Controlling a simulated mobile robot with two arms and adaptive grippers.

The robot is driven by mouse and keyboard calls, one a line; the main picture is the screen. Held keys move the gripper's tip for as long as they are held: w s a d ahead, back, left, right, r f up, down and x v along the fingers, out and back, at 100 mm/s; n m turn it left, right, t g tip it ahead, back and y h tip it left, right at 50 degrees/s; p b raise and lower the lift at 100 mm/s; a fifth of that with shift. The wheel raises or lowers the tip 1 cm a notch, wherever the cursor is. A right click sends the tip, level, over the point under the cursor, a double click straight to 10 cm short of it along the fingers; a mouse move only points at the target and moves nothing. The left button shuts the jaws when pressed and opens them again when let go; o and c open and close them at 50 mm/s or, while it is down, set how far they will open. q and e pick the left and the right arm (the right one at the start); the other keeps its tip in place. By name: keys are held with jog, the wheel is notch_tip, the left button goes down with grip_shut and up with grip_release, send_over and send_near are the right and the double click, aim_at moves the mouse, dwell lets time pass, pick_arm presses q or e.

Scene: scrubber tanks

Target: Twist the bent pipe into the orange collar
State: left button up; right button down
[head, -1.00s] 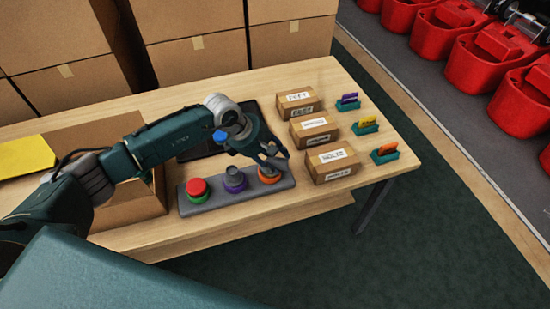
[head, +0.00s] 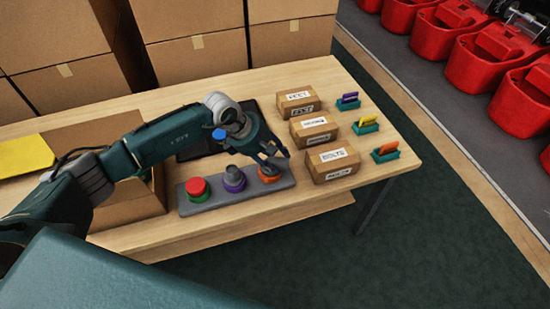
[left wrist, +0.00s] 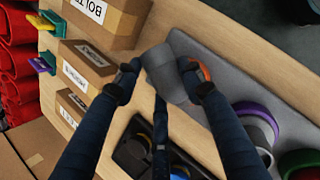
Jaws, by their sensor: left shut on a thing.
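The orange collar (head: 270,179) sits at the right end of a grey base plate (head: 215,202). In the left wrist view, the orange collar (left wrist: 204,72) is mostly hidden behind a finger and the pipe. The grey bent pipe (left wrist: 168,74) is between the fingertips of my left gripper (left wrist: 163,77), which is shut on it. In the head view, my left gripper (head: 275,157) is over the orange collar and hides most of the pipe. The pipe is at the collar; how deep it sits I cannot tell. My right gripper is not in view.
A red part on a green collar (head: 197,189) and a grey part in a purple collar (head: 234,180) share the plate. Small labelled boxes (head: 333,161) stand to the right. An open carton (head: 140,200) and a dark tray (head: 200,148) are to the left and behind.

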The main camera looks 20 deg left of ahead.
pick_arm(q)
jog(key=shift+f+m+b, duration=0.1)
jog(key=shift+m+b, duration=0.3)
jog(key=shift+b, duration=0.45)
jog(key=shift+s+m+g+h+b, duration=0.25)
jog(key=shift+m+g+b, duration=0.4)
jog(key=shift+b, duration=0.65)
jog(key=shift+w+m, duration=0.1)
jog(key=shift+m, duration=0.15)
